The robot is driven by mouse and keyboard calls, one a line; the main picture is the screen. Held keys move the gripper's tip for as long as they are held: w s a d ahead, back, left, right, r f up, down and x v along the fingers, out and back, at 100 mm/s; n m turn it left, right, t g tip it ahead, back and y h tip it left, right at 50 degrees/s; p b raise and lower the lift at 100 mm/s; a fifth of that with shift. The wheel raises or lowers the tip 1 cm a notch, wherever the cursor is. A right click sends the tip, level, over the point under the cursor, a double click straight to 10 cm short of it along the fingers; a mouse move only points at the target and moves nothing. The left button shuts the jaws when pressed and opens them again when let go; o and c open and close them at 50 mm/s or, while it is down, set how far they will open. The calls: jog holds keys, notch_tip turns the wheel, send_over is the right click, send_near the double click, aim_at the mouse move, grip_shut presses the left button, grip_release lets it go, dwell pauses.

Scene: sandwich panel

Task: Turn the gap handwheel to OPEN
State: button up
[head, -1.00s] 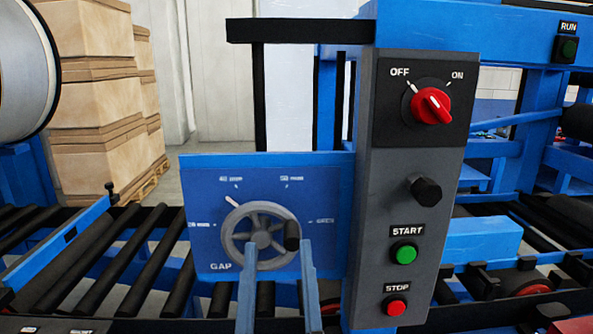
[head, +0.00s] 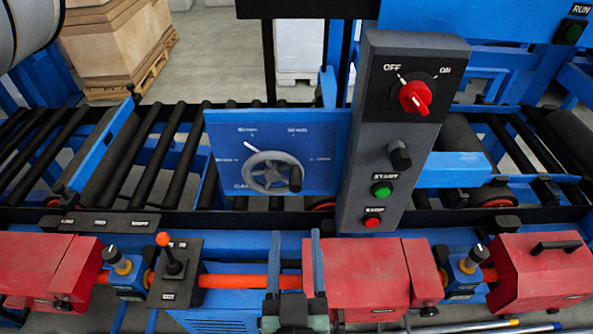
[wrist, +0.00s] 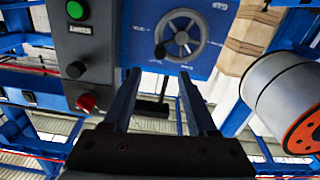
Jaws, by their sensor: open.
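The gap handwheel (head: 270,173) is a grey spoked wheel with a black knob (head: 295,179) at its right side. It is mounted on a blue panel (head: 225,130) marked GAP. A white pointer line shows at the wheel's upper left; the labels around it are too blurred to read. My gripper (head: 296,235) is open and empty, its two blue fingers upright below the panel in the head view, apart from the wheel. The wrist view is upside down: the handwheel (wrist: 182,38) shows beyond the fingertips of my gripper (wrist: 158,72), its knob (wrist: 160,50) at lower left.
A grey control box (head: 365,190) stands right of the panel, with a red OFF/ON switch (head: 414,97), a black knob, and green and red buttons. An orange-tipped lever (head: 170,255) and red housings (head: 360,275) are in front. Rollers (head: 150,150) lie behind.

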aim_at(295, 189)
jog(key=w+p, duration=0.3)
jog(key=w, duration=0.9)
jog(key=shift+w+p, duration=0.2)
jog(key=shift+p, duration=0.15)
grip_shut()
